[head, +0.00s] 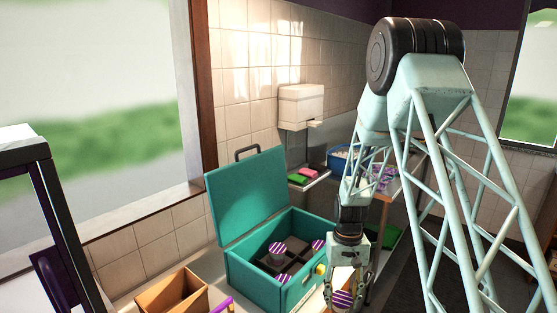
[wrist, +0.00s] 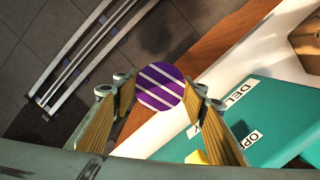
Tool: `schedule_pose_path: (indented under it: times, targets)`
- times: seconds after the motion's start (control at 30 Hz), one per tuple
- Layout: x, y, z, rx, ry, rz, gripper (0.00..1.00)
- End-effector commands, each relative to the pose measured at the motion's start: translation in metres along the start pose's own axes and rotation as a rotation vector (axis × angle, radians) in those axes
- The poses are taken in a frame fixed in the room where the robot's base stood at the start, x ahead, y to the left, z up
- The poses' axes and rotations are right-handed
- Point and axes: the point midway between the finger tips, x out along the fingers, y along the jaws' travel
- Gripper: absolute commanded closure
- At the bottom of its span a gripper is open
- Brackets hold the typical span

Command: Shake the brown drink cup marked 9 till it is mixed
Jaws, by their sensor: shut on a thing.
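My gripper (head: 345,285) points down in front of the right front side of the open teal box (head: 262,288) in the head view. It is shut on a cup with a purple-and-white striped lid (head: 342,299). In the wrist view the round striped lid (wrist: 160,87) shows between the two fingers (wrist: 158,92). The cup's body is hidden below the lid, so I cannot see its colour or a number. More cups with similar striped lids, such as one at the back left (head: 277,249) and one at the right (head: 318,245), stand in the box's dark divided inside.
An open brown box (head: 172,295) and a purple item (head: 221,304) are left of the teal box. The raised teal lid (head: 246,198) stands behind it. A white dispenser (head: 301,106) hangs on the tiled wall. Metal rails (wrist: 85,50) show beyond the counter edge.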

Motion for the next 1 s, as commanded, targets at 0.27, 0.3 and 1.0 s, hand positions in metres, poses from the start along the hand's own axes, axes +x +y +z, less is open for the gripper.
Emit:
schedule_pose_path:
  times: [0.27, 0.3, 1.0]
  targets:
    - [-0.001, 0.000, 0.000, 0.000, 0.001, 0.000, 0.73]
    - [-0.004, 0.000, 0.000, 0.000, 0.001, 0.000, 0.73]
    - [-0.039, 0.000, 0.006, 0.000, -0.004, 0.000, 0.73]
